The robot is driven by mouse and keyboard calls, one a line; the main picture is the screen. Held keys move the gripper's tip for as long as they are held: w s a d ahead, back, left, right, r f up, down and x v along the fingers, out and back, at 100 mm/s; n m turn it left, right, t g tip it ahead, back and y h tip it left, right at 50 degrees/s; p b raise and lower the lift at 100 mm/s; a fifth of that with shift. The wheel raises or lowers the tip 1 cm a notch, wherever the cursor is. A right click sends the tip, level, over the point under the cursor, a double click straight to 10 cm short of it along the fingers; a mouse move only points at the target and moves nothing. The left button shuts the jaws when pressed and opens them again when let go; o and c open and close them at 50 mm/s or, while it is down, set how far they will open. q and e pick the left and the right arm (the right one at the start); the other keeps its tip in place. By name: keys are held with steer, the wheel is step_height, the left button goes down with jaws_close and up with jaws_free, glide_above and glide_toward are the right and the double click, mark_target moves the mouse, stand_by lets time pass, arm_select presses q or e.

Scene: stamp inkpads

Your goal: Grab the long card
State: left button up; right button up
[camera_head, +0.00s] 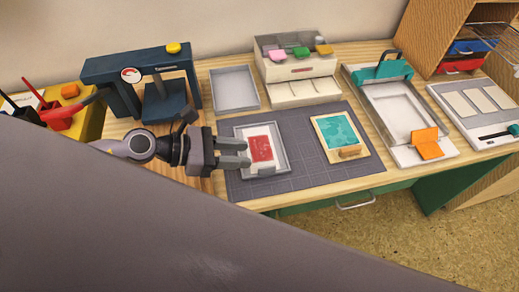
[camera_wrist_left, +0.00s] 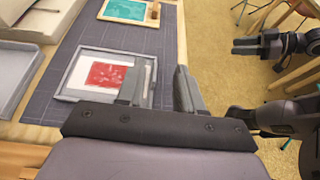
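A white card with a red printed panel (camera_head: 261,148) lies in a shallow grey tray (camera_head: 286,163) on the dark mat. It is the only card I can make out that may be the long card. The same card (camera_wrist_left: 106,75) shows in the left wrist view, in the tray left of and beyond my fingers. My left gripper (camera_head: 240,153) is open and empty, its fingertips at the tray's left side in the head view. In the left wrist view its two fingers (camera_wrist_left: 157,88) stand apart. My right gripper (camera_wrist_left: 246,46) is off over the floor; its finger gap is unclear.
A dark blue press (camera_head: 130,80) stands behind my left arm. An empty grey tray (camera_head: 234,89) and a white drawer box (camera_head: 298,72) stand at the back. A teal-clamped board (camera_head: 400,110) is right.

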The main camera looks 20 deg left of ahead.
arm_select(q)
steer(key=b, duration=0.1)
glide_toward(267, 167)
steer(key=x, duration=0.3)
steer(key=shift+s+a+f, duration=0.1)
steer(key=shift+f, duration=0.25)
steer(key=shift+w+d+r, duration=0.15)
steer(key=shift+w+d, duration=0.1)
steer(key=shift+d, duration=0.1)
steer(key=shift+p+x, duration=0.8)
steer(key=shift+x, duration=2.45)
jaws_close()
